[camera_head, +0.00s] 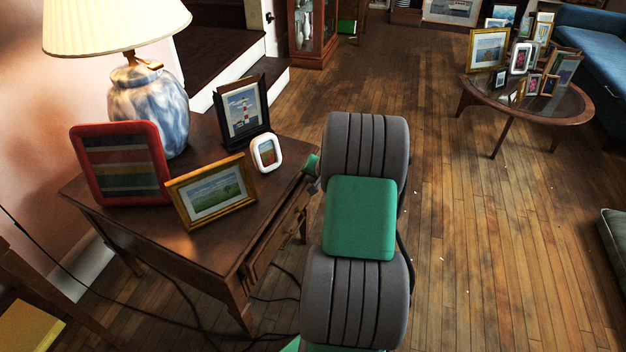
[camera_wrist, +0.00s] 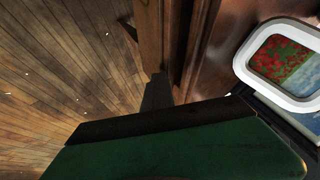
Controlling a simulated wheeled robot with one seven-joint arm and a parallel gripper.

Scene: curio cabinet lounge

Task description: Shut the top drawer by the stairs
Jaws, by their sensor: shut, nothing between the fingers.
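A wooden side table (camera_head: 150,240) stands by the stairs at the left. Its drawer (camera_head: 283,232) is on the right side and seems to stick out a little past the tabletop edge; how far is hard to tell. In the wrist view the drawer front (camera_wrist: 150,40) runs upright beside the reddish tabletop (camera_wrist: 225,50). My gripper (camera_wrist: 157,90) is shut and empty, its dark tip close to the drawer front. I cannot tell whether it touches. In the head view my arm hides most of the gripper; only a small green part shows at the table's right edge.
On the table stand a lamp (camera_head: 148,100), a red frame (camera_head: 120,163), a gold frame (camera_head: 211,190), a dark lighthouse frame (camera_head: 241,110) and a small white frame (camera_head: 266,153) near the edge. Cables lie below. The wooden floor (camera_head: 470,240) at right is clear.

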